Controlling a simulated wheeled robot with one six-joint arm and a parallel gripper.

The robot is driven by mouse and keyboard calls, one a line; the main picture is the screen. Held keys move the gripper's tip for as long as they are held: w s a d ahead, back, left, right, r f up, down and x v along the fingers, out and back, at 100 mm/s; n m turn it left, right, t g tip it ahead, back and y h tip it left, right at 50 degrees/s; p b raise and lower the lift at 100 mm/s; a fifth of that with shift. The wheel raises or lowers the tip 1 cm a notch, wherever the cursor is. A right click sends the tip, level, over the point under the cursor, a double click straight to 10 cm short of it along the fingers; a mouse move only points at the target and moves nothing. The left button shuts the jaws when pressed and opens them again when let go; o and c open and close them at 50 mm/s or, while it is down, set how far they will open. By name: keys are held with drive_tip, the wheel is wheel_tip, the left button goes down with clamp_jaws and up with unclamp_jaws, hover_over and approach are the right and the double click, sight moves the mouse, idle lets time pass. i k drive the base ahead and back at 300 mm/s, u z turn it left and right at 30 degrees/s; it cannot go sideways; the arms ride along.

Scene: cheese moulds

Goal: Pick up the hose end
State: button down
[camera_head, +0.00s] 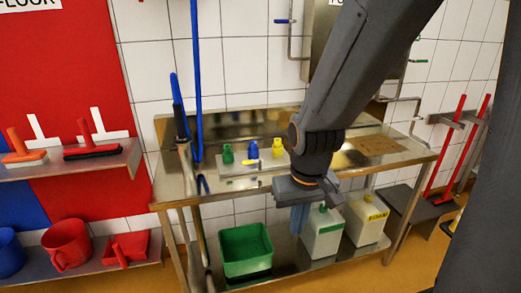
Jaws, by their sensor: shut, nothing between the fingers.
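A hose-like pale line (197,205) runs down past the left front corner of the steel table. At its top is a dark piece with a blue tip (177,95), standing upright beside the table's left end. This looks like the hose end, but I cannot be sure. My gripper (299,220) points down at the table's front edge, well to the right of that piece. Its bluish fingers are together and empty. My arm hides part of the table and the wall behind.
The steel table (225,188) holds green, blue and yellow small bottles (252,150) on a pale tray. A green crate (246,272) and two white canisters (323,238) stand on its lower shelf.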

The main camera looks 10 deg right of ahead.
sight(177, 111)
drive_tip(key=u, duration=0.45)
drive_tip(key=i, duration=0.7)
drive_tip(key=u, duration=0.2)
